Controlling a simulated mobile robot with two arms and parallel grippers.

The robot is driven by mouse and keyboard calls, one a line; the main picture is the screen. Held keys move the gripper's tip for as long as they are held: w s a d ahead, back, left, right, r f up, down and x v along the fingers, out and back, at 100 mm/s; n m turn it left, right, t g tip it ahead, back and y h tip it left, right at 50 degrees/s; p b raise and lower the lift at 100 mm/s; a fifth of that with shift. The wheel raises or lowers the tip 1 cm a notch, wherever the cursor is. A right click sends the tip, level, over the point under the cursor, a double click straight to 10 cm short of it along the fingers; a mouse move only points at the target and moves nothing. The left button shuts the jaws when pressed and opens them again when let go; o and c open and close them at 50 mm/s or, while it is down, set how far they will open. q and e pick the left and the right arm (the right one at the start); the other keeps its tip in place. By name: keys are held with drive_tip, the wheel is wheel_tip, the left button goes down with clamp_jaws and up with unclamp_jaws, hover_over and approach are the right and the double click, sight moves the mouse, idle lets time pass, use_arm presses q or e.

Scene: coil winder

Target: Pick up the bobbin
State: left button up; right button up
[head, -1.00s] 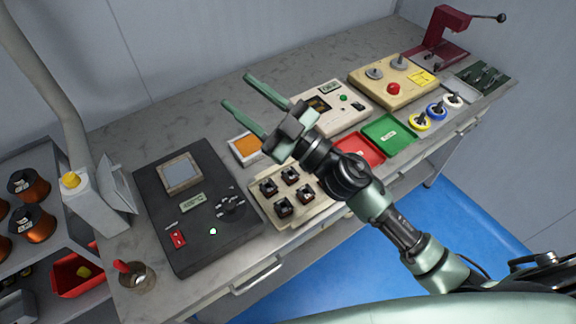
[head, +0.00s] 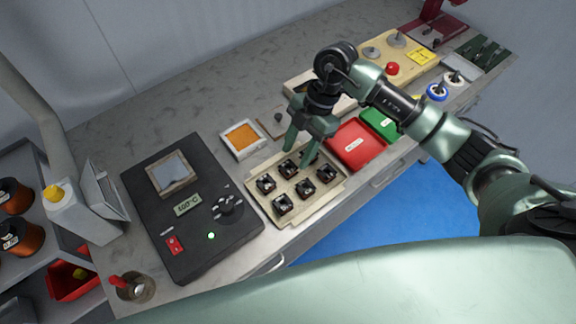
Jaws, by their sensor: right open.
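Several dark bobbins with copper-brown windings sit in rows in a beige tray (head: 252,199) on the bench. One front-row bobbin (head: 283,204) and one back-row bobbin (head: 265,183) show clearly. Another back-row bobbin (head: 311,157) is partly hidden by my right gripper. My right gripper (head: 298,153) is open, points down over the back row of the tray, and holds nothing. I cannot tell whether its fingertips touch a bobbin. My left gripper is not in view.
A black hot plate unit (head: 211,262) stands left of the tray. A red bin (head: 358,146) and a green bin (head: 381,123) lie to its right. An orange pad in a white frame (head: 241,137) lies behind. The bench back left is clear.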

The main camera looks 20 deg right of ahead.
sight(287, 170)
drive_tip(key=p+x, duration=0.1)
drive_tip(key=x, duration=0.3)
drive_tip(key=shift+w, duration=0.1)
drive_tip(key=shift+a+f, duration=0.25)
drive_tip(key=shift+f, duration=0.2)
clamp_jaws()
drive_tip(key=shift+r, duration=0.1)
wheel_tip(287, 170, up, 20)
drive_tip(key=b, duration=0.2)
drive_tip(key=shift+a, duration=0.1)
